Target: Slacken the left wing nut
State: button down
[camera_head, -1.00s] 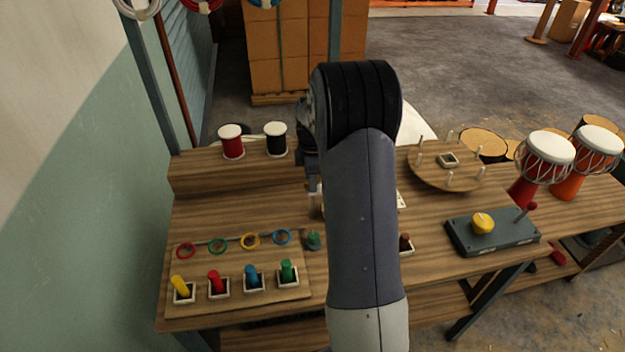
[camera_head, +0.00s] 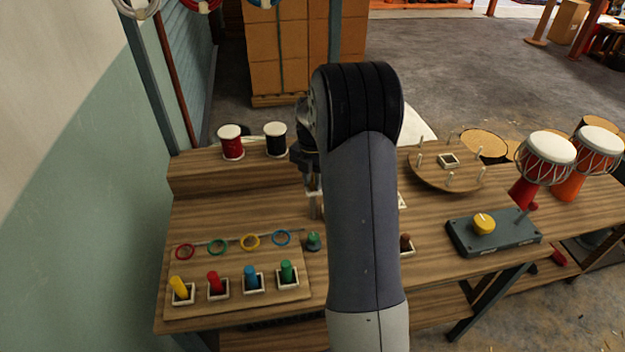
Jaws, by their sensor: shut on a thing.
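My gripper (camera_head: 313,187) shows only partly at the left edge of my arm, pointing down over the middle of the workbench (camera_head: 240,210). Its fingers are shut on a small part, taken as the left wing nut, which is too small and too covered to make out.
A board with colored rings and pegs (camera_head: 210,300) lies front left. A round pegged disc (camera_head: 428,178), a grey box with a yellow knob (camera_head: 492,240) and drums (camera_head: 545,155) are at right.

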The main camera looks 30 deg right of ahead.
aim_at(312, 184)
jog(key=shift+n, duration=0.8)
jog(key=c, duration=1.3)
grip_release()
notch_tip(312, 184, up, 11)
jog(key=shift+f+b, duration=0.1)
jog(key=shift+b, duration=0.35)
jog(key=shift+f, duration=0.1)
notch_tip(312, 184, down, 11)
jog(key=shift+r+p, duration=0.15)
jog(key=shift+p, duration=0.3)
